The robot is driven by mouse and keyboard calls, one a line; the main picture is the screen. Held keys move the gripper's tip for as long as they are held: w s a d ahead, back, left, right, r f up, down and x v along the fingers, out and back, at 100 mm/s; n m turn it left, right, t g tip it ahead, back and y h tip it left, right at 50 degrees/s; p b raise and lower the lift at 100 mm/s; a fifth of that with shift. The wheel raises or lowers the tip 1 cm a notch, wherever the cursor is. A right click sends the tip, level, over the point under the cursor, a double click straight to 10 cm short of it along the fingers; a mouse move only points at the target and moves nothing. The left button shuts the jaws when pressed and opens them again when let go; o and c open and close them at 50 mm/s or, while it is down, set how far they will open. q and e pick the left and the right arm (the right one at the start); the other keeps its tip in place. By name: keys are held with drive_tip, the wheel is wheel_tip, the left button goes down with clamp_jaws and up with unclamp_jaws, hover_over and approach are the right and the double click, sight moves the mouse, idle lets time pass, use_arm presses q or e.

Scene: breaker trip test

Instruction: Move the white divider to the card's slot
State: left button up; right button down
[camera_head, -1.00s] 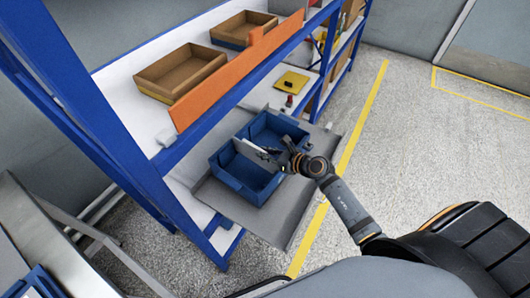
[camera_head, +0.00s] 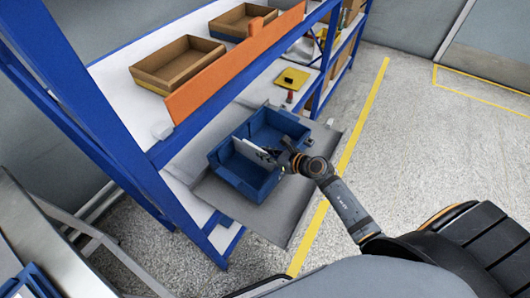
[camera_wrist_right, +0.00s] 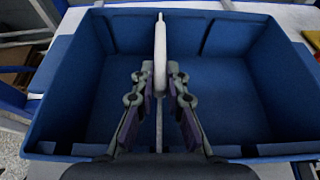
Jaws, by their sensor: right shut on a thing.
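The white divider (camera_head: 252,151) stands on edge across the inside of a blue bin (camera_head: 235,183). In the right wrist view the divider (camera_wrist_right: 160,45) is seen nearly edge-on, with bin floor on both sides. My right gripper (camera_head: 270,156) reaches in from the right and is shut on the divider; in the wrist view its fingers (camera_wrist_right: 160,86) lie on either side of the plate. The divider's lower edge is partly hidden by the fingers. I cannot pick out the card or its slot. My left gripper is not in view.
The blue bin sits on a grey board (camera_head: 290,218) at the blue-framed rack. An orange rail (camera_head: 235,65) and cardboard trays (camera_head: 180,62) are above it. A yellow item (camera_head: 292,78) and a small red item (camera_head: 289,97) are behind. Open floor lies to the right.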

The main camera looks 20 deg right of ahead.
drive_tip(key=shift+f+b, duration=0.55)
drive_tip(key=shift+f, duration=0.15)
drive_tip(key=c, duration=1.3)
unclamp_jaws()
drive_tip(key=v, duration=1.2)
drive_tip(key=shift+r, duration=0.1)
